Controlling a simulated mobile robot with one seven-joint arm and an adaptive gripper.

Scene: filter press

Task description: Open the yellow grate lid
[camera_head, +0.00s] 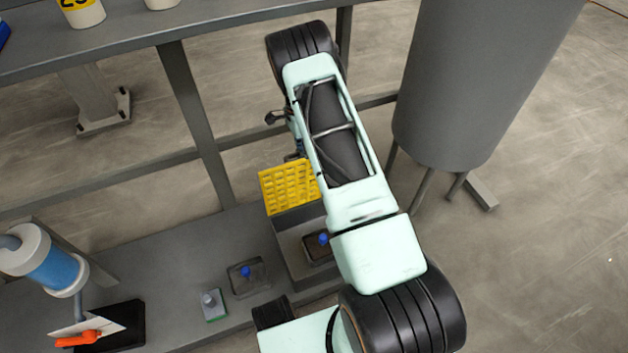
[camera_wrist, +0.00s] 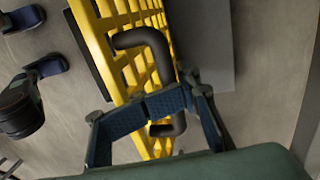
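The yellow grate lid (camera_head: 287,187) is on a grey box on the low bench, partly hidden by my arm. How far it is raised is hard to tell. In the wrist view the grate (camera_wrist: 112,30) runs steeply across the picture, seen at a slant. Its dark bent handle (camera_wrist: 158,52) stands off the bars. My gripper (camera_wrist: 146,109) looks shut, its finger pads meeting across the lower part of the handle. The pads hide that part, so I cannot tell whether the handle is held or only behind them.
Small boxes with blue knobs (camera_head: 246,278) sit on the bench near the grey box (camera_head: 300,220). A blue-and-white cylinder (camera_head: 54,268) stands at left. A grey shelf (camera_head: 200,30) crosses the back. A large grey tank (camera_head: 465,90) stands right of my arm. Open floor lies at right.

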